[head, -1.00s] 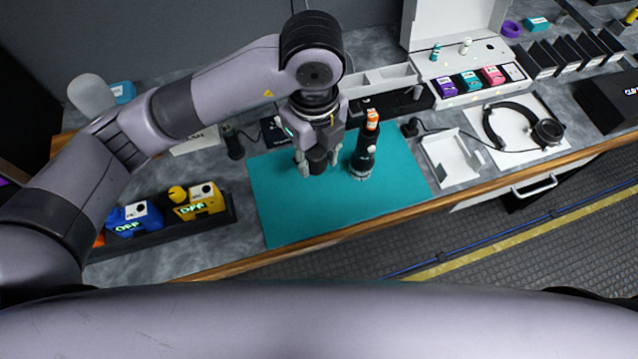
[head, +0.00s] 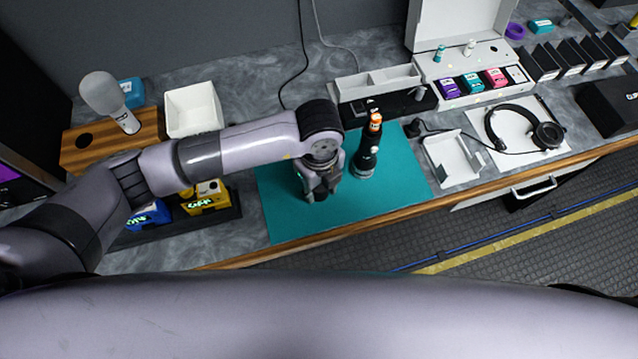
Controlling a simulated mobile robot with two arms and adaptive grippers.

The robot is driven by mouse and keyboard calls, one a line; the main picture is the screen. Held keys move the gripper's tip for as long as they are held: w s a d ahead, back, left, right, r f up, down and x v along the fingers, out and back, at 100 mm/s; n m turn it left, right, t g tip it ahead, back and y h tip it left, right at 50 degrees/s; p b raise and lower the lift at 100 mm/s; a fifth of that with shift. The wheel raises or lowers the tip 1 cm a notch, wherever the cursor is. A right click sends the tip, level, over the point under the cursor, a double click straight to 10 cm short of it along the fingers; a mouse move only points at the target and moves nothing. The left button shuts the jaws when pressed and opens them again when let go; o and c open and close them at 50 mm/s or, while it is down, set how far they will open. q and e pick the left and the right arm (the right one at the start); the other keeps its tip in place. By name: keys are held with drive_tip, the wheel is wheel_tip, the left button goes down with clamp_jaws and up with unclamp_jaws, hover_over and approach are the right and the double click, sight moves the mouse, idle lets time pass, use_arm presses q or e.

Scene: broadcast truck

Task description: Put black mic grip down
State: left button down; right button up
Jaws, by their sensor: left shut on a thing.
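My left gripper (head: 318,193) is low over the teal mat (head: 285,222), near its middle. It is shut on the black mic grip, a short dark piece that the fingers and wrist mostly hide in this view. I cannot tell whether the grip touches the mat. A black handheld mic body (head: 367,152) with an orange top stands upright on the mat, just right of the gripper and apart from it. My right gripper is not in view.
A wooden block (head: 85,155) holding a grey-headed microphone (head: 106,98) and a white bin (head: 194,110) stand at the left. Yellow (head: 207,200) and blue units sit in a dark tray. A white holder (head: 455,158) and headphones (head: 518,128) lie right. The mat's front and right are clear.

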use_arm(q)
drive_tip(key=shift+f+b, duration=0.45)
drive_tip(key=c, duration=1.2)
unclamp_jaws()
drive_tip(key=shift+o, duration=0.2)
drive_tip(key=shift+r, duration=0.15)
drive_tip(key=shift+r+p, duration=0.25)
drive_tip(key=shift+p, duration=0.15)
drive_tip(key=shift+r, duration=0.35)
wheel_tip(320, 180, up, 12)
drive_tip(key=b, duration=0.2)
drive_tip(key=shift+f+b, duration=0.25)
drive_tip(key=shift+b, duration=0.1)
